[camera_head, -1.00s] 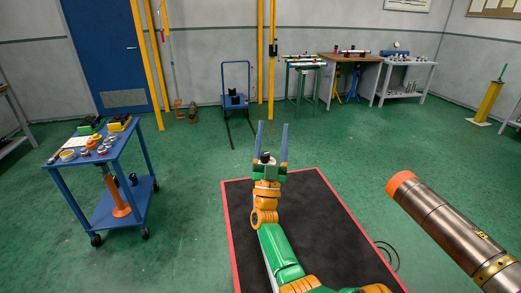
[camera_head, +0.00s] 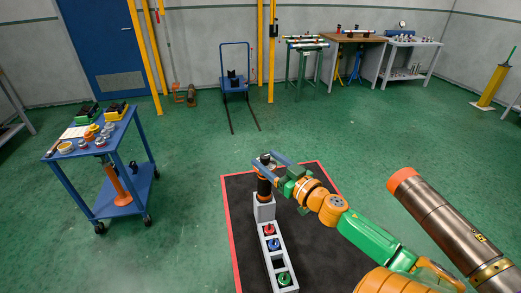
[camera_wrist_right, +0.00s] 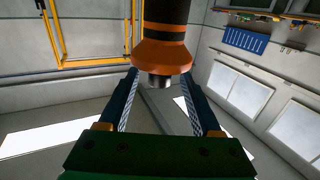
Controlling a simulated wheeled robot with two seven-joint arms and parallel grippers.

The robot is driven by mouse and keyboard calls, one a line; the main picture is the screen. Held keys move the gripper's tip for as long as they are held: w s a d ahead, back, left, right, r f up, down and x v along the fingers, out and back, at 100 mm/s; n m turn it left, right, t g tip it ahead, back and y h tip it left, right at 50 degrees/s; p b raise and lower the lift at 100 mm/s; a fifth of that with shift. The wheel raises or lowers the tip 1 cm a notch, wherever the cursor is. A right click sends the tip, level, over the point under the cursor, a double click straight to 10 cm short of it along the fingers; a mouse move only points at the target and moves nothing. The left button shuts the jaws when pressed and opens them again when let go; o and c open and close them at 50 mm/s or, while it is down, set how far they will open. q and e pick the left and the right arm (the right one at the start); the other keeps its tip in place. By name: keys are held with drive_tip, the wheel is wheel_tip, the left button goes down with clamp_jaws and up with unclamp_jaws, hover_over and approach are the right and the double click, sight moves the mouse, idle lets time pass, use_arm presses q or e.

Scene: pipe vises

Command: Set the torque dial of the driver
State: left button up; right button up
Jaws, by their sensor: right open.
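The driver (camera_head: 263,185), black with orange bands, stands upright in the end block of a grey rack. My right gripper (camera_head: 265,159) reaches it from the right, open, with its blue fingers at the driver's upper end. In the right wrist view the dark driver body (camera_wrist_right: 166,15) comes in from the top edge. Its flared orange collar (camera_wrist_right: 162,54) and short grey end (camera_wrist_right: 160,81) show between the two fingers of the gripper (camera_wrist_right: 131,85). I see gaps beside the collar; contact cannot be told. Any dial markings are too small to read. My left gripper is out of view.
The grey rack (camera_head: 262,253) holds red, blue and green pieces on a black red-edged mat (camera_head: 300,225). A large metal cylinder with an orange end (camera_head: 440,222) juts in at right. A blue cart (camera_head: 128,178) with parts stands left. Green floor between is open.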

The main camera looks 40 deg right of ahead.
sight(262, 156)
drive_tip(key=shift+w+d, duration=0.15)
drive_tip(key=shift+w, duration=2.2)
clamp_jaws()
